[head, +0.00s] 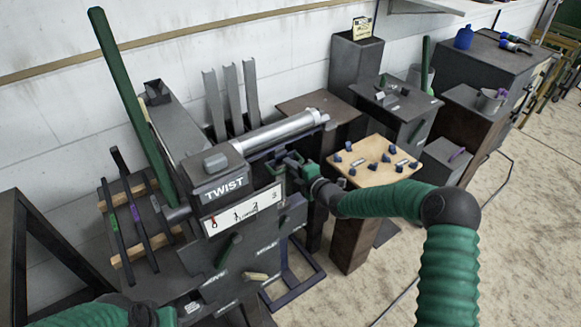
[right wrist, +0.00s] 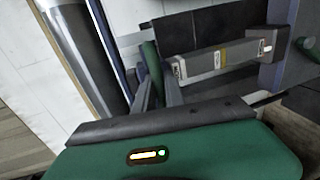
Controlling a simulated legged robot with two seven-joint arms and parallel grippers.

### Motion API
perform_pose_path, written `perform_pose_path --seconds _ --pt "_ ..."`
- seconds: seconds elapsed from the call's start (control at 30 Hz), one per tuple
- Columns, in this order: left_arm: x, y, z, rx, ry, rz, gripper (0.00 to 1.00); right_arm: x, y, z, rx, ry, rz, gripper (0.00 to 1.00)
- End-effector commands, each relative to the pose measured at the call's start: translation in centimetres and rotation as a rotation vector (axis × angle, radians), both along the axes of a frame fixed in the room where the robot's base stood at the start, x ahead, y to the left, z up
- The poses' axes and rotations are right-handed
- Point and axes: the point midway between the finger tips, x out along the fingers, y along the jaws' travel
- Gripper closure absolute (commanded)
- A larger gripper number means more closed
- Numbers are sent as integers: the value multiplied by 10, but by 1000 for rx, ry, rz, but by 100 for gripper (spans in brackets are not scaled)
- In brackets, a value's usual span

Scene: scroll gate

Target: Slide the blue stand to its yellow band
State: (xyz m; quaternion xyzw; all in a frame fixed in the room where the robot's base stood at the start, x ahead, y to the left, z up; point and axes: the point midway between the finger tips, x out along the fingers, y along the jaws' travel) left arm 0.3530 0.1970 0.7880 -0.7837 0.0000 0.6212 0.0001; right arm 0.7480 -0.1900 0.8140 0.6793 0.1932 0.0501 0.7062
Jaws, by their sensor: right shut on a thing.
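The blue stand (head: 300,284) is a dark navy frame with its foot on the floor right of the grey TWIST machine. Its upper part (head: 262,155) lies beside the silver roller, partly hidden by my gripper. My right gripper (head: 284,168) is shut on the stand at its upper part, below the roller. In the right wrist view, navy bars of the stand (right wrist: 288,38) show, and the jaw contact is partly hidden by the green gripper body. A grey bar there carries a small yellow band (right wrist: 218,58), apart from my jaws. Of my left arm only the wrist shows.
The silver roller (head: 280,130) reaches right from the TWIST machine (head: 222,178). A wooden-topped stand (head: 370,176) with several small blue and grey parts stands close right of my right gripper. Grey cabinets line the wall. Open floor lies at lower right.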

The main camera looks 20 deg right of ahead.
Motion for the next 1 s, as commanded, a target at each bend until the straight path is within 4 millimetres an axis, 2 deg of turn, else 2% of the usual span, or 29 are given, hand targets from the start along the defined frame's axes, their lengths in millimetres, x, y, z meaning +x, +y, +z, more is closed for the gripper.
perform_pose_path --seconds 0.03,0.1,0.2,0.3,0.4,0.7,0.73,0.8,0.9,1.0 --pt "0 0 -16 0 0 0 64 -2 1 -22 -5 12 3 100" --pt "0 0 -33 0 0 0 64 -2 1 -40 -7 13 4 100" --pt "0 0 -54 0 1 0 64 -2 1 -63 -5 13 3 100" --pt "0 0 -66 0 1 0 64 -2 0 -79 -3 13 2 100" --pt "0 0 -71 0 1 0 64 -2 0 -85 -2 10 2 100" --pt "0 0 -68 0 0 0 64 -2 0 -81 -1 6 2 100" --pt "0 0 -68 0 0 0 64 -2 0 -81 0 5 2 84" --pt "0 0 -68 0 0 0 64 -2 0 -80 0 4 1 75" --pt "0 0 -68 0 0 0 64 -1 0 -80 -1 3 1 64" --pt "0 0 -68 0 0 0 64 -1 0 -80 -1 3 1 64"
